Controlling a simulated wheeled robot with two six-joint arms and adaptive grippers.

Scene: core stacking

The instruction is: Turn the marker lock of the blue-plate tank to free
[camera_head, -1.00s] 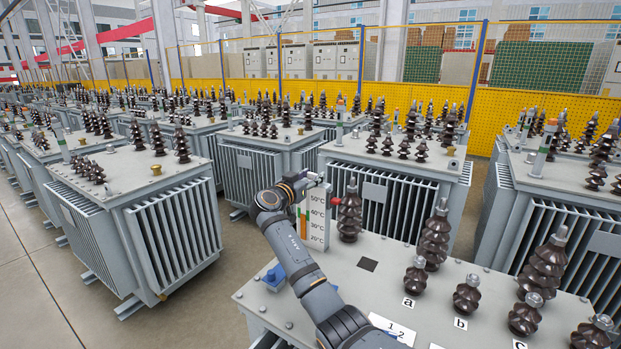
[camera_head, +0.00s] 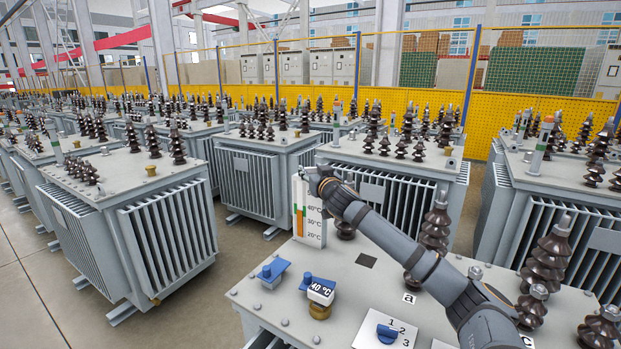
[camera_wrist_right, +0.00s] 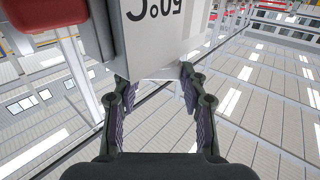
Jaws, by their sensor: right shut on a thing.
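The nearest tank (camera_head: 270,313) has small blue plates on its lid; one blue plate with a knob (camera_head: 270,272) is near the left edge. A white temperature gauge (camera_head: 318,238) stands upright at the back of the lid. Its upside-down 50 °C end (camera_wrist_right: 165,25) fills the top of the right wrist view. My right gripper (camera_head: 318,181) is at the gauge's top; in the right wrist view its fingers (camera_wrist_right: 155,85) are shut on that end, one each side. A red part (camera_wrist_right: 40,12) is left of it there, apart from the fingers. The marker lock cannot be made out for certain. My left gripper is not in view.
Brown insulators (camera_head: 545,262) stand to the right. Other tanks (camera_head: 130,225) are close by.

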